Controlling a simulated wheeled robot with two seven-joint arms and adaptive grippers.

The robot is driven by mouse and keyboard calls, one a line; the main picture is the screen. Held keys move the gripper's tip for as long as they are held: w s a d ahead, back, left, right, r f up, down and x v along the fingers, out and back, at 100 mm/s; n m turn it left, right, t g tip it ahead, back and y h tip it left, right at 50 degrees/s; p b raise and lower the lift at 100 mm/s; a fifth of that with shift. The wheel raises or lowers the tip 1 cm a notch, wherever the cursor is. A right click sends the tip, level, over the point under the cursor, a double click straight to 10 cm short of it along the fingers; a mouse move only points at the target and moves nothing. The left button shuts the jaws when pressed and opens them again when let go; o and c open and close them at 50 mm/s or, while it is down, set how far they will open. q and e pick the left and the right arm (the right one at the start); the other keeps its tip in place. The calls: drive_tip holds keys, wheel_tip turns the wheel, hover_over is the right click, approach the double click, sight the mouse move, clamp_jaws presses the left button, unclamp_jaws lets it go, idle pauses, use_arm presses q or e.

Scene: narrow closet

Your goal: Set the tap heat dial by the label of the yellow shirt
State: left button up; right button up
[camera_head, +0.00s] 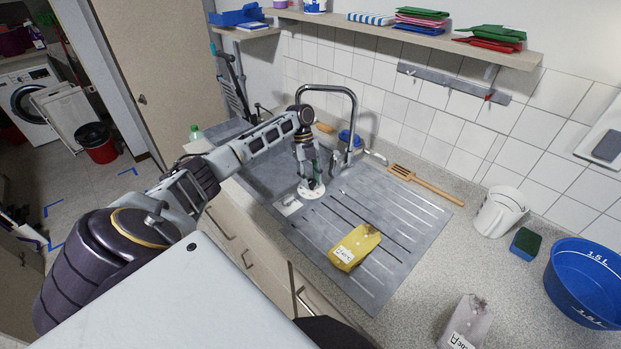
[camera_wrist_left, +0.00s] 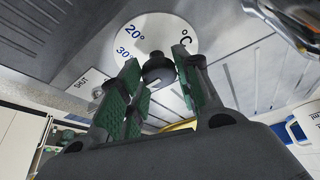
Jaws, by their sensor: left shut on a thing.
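The folded yellow shirt (camera_head: 362,240) lies on the sink's ribbed drainboard. Its white label (camera_head: 345,254) faces me, with a wash symbol and a number too small to read surely. The heat dial is a white disc (camera_head: 311,190) on the steel deck by the tap. In the left wrist view the disc (camera_wrist_left: 178,32) shows 20°, 30° and °C; its other marks are hidden. My left gripper (camera_head: 309,172) is upright over the dial, its green-padded fingers shut on the dark dial knob (camera_wrist_left: 158,70). My right gripper is not in view.
The tap (camera_head: 352,110) arches close behind my left gripper. A plate marked SHUT (camera_head: 289,205) lies beside the dial.

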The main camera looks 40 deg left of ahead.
use_arm(q)
drive_tip(key=shift+m, duration=0.4)
drive_tip(key=o, duration=1)
drive_tip(key=v, duration=0.7)
drive_tip(key=shift+w+r, duration=0.15)
drive_tip(key=shift+r, duration=0.1)
drive_tip(key=shift+f, duration=0.1)
idle(0.4)
